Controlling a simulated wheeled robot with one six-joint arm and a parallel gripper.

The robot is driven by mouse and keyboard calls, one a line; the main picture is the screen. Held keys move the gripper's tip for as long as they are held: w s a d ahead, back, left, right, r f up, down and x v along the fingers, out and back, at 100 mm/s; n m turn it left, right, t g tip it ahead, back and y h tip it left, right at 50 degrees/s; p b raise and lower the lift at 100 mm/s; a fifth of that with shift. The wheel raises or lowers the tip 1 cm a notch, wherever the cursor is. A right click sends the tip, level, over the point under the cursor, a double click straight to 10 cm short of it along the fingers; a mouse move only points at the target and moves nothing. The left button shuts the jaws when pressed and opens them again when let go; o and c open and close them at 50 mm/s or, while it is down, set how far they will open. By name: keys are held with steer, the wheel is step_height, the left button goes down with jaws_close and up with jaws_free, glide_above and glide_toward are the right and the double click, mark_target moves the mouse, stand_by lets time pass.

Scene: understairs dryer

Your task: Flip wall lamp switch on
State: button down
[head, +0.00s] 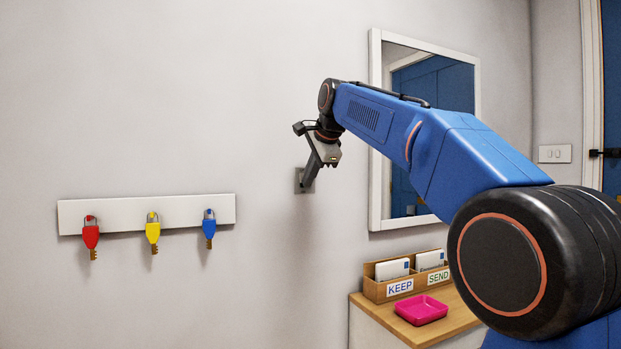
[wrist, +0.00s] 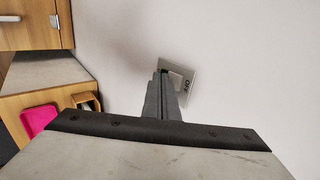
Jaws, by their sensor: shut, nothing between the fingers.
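The wall lamp switch is a small grey square plate (head: 299,187) on the white wall, left of the mirror. In the wrist view its plate (wrist: 184,86) shows the letters "OFF" near one edge. My gripper (head: 307,184) is shut and empty, with its fingertips right in front of the plate. In the wrist view the shut fingers (wrist: 163,80) reach over the plate and hide part of it, including the rocker or lever. I cannot tell whether the fingertips touch the switch.
A key rack (head: 146,214) with red, yellow and blue keys hangs at left. A framed mirror (head: 430,130) is behind my arm. Below, a wooden cabinet holds a letter box (head: 404,288) and a pink tray (head: 421,310). A double switch (head: 554,154) sits near the blue door.

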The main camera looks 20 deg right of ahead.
steer(key=shift+w+f, duration=0.25)
steer(key=shift+f, duration=0.2)
steer(key=shift+r, duration=0.15)
